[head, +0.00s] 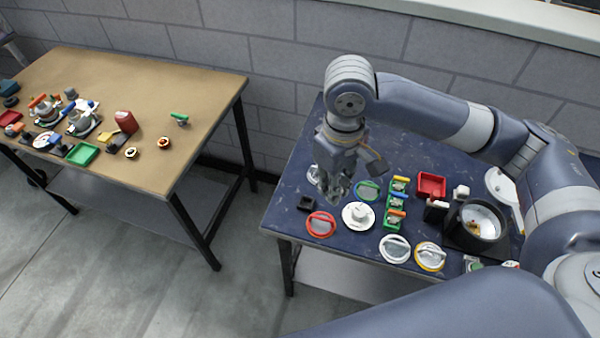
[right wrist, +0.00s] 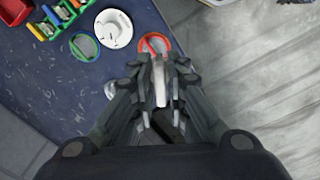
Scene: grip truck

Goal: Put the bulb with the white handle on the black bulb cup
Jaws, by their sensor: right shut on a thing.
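My right gripper (head: 334,194) points down over the front left part of the blue table, near its left edge. It is shut on a pale, narrow thing (right wrist: 160,85) that looks like the white handle of the bulb; the fingers hide most of it. A small black square cup (head: 306,203), likely the black bulb cup, stands just left of the gripper, beside the red-rimmed disc. A dark shape (right wrist: 168,125) between the fingers in the right wrist view may be this cup. I cannot tell whether the held thing touches it. My left gripper is out of view.
Close by lie a red-rimmed disc (head: 321,224), a white round piece (head: 358,216) and a green-rimmed disc (head: 368,191). Green trays (head: 392,224), a red box (head: 431,185) and a black pot (head: 477,222) are further right. A cluttered wooden table (head: 190,95) stands left, across a gap.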

